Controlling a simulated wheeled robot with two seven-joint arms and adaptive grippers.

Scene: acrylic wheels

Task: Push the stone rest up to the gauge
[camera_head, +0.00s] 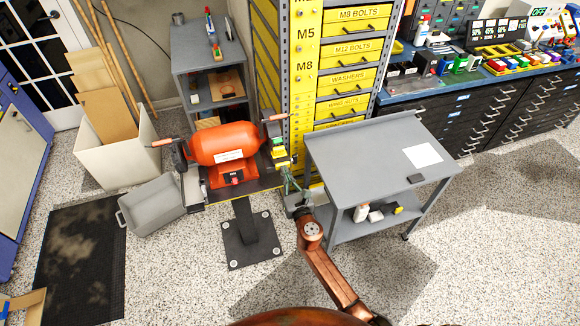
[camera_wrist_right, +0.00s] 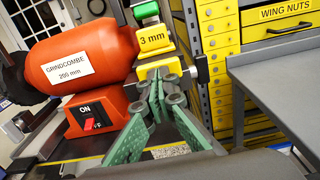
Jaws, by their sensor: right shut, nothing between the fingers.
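The gauge is a yellow block marked 3 mm (camera_wrist_right: 152,40) with a green knob above it. It hangs at the right end of the orange grinder (camera_wrist_right: 78,66) and shows small in the head view (camera_head: 280,154). Just below it is a lower yellow block (camera_wrist_right: 158,68), which looks like part of the stone rest; a narrow gap seems to part the two. My right gripper (camera_head: 288,182) is shut and empty. In the wrist view its green fingertips (camera_wrist_right: 167,92) are right in front of the lower block and partly hide it; I cannot tell whether they touch. My left gripper is not in view.
The grinder stands on a dark pedestal (camera_head: 244,232). A grey bench (camera_head: 370,165) stands close on the right, with a yellow drawer cabinet (camera_head: 340,80) behind. A grey bin (camera_head: 152,205) is on the left. The floor in front is open.

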